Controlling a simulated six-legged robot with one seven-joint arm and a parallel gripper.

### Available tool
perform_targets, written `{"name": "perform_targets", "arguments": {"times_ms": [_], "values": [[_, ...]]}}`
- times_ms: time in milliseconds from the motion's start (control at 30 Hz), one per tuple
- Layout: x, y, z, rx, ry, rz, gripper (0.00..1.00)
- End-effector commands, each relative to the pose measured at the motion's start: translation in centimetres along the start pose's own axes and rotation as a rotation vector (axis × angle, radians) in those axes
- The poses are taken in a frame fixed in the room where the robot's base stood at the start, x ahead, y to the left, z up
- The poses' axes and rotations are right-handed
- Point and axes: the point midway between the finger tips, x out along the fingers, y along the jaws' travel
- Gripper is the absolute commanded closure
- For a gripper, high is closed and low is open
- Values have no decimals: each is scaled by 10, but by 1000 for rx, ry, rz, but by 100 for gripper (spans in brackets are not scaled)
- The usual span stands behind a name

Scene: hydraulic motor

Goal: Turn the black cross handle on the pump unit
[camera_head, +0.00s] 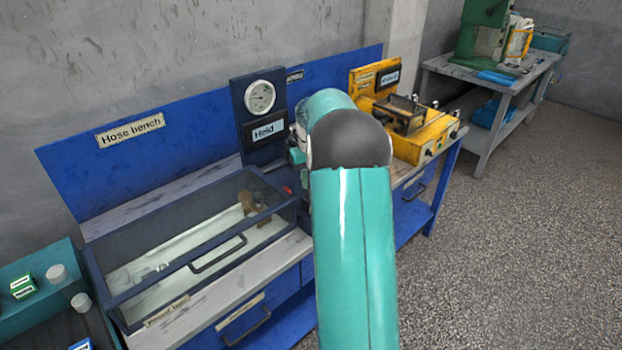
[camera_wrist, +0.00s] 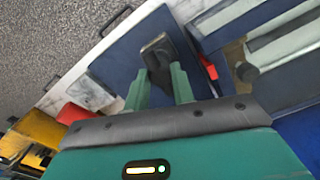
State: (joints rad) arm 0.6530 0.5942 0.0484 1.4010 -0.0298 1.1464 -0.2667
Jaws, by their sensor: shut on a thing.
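The black cross handle (camera_wrist: 157,52) shows in the wrist view, in front of a dark blue panel (camera_wrist: 120,60). My gripper (camera_wrist: 159,78) has its two teal fingers on either side of the handle's lower part and is shut on it. The fingers hide part of the handle, so its full cross shape cannot be made out. In the head view, a dark blue upright unit (camera_head: 250,160) carries a round white gauge (camera_head: 261,97) and a label reading "Held". My teal arm covers the handle there, and only a small part of my gripper shows beside the unit.
A clear-lidded blue test box (camera_head: 190,245) stands on the bench left of my arm. A yellow unit (camera_head: 425,135) with knobs sits to the right. A red part (camera_wrist: 208,66) is close to my fingers. The floor (camera_head: 500,240) at the right is clear.

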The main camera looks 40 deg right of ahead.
Motion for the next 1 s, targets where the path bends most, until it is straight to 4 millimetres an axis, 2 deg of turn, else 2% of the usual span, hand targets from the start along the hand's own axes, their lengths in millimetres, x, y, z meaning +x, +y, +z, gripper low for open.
{"name": "perform_targets", "arguments": {"times_ms": [233,667,700,800,1000], "values": [[1,0,1,-67,-3,-1,98],[1,0,1,-77,-3,-1,98],[1,0,1,-77,-3,-1,72],[1,0,1,-77,-3,-1,54],[1,0,0,-77,-2,-1,54]]}}
